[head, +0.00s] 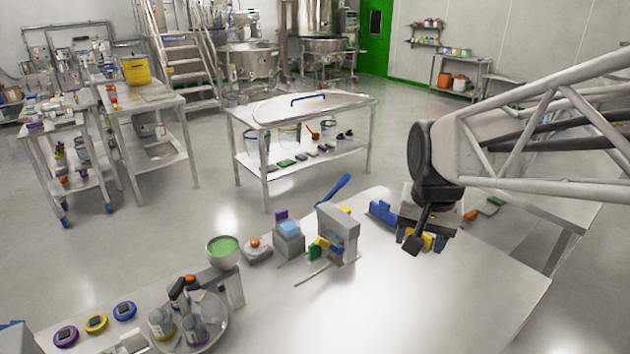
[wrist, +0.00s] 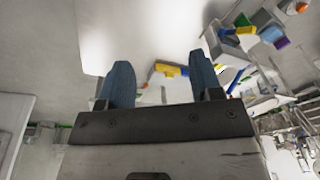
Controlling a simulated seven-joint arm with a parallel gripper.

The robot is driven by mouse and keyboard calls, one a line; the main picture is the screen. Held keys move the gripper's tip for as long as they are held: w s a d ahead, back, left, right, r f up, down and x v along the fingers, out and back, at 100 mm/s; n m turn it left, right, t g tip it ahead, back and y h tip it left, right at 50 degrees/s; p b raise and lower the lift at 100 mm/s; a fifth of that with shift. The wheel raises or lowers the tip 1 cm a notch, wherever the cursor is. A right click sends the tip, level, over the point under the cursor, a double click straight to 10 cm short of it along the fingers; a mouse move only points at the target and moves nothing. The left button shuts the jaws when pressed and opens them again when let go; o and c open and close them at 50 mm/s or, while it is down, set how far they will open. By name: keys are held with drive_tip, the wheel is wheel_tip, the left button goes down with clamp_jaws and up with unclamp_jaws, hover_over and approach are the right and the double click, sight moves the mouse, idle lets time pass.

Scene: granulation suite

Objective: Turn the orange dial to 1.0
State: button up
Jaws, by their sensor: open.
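A small orange knob (head: 255,242) sits on a low grey block in the head view, between the green-filled bowl and the grey-and-blue device. I take it to be the orange dial, but its scale and setting are too small to read. An orange spot also shows in the wrist view (wrist: 302,7) at the top right, possibly the same knob. My gripper (head: 421,241) is over the right part of the bench, well to the right of the knob. In the wrist view its two blue fingers (wrist: 161,75) are apart, with nothing held between them.
A grey upright device (head: 340,228) and a grey-and-blue device (head: 289,238) stand between my gripper and the knob. A bowl (head: 222,250) and a round tray (head: 222,332) are at the left. The bench's front middle (head: 390,305) is clear.

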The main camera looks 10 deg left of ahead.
drive_tip(key=w+a+f+m, duration=0.1)
drive_tip(key=w+a+f, duration=0.1)
drive_tip(key=w+a, duration=0.7)
drive_tip(key=m+g, duration=0.2)
drive_tip(key=m, duration=0.3)
hover_over(254, 241)
wheel_tip(254, 241, down, 20)
drive_tip(key=shift+r, duration=0.1)
drive_tip(key=shift+f, duration=3.95)
drive_tip(key=shift+c, duration=0.3)
